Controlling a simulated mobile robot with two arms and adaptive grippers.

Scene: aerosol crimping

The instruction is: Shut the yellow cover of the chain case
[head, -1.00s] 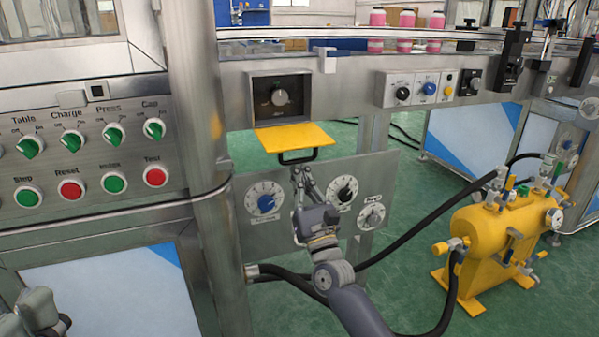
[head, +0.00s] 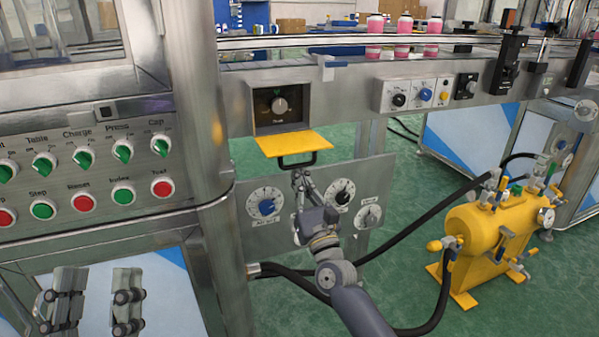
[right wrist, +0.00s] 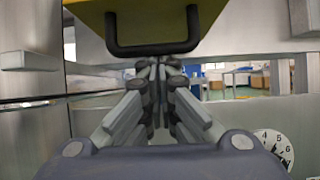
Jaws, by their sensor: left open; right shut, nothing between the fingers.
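The yellow cover (head: 290,141) of the chain case (head: 262,92) is open, folded down and sticking out below the case's opening. A dark knob (head: 279,105) shows inside the case. My right gripper (head: 298,176) is shut and empty, just below the handle. In the right wrist view, the fingertips (right wrist: 158,66) are below the handle (right wrist: 152,48) and the cover's yellow underside (right wrist: 155,22); whether they touch is unclear. My left gripper (head: 95,298) is open and empty at the lower left.
A panel with dials (head: 264,203) stands behind my right gripper. A steel post (head: 200,110) and a button panel (head: 85,170) are to the left. A yellow tank (head: 492,240) with black hoses stands at the right. Pink cans (head: 404,35) stand on the conveyor above.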

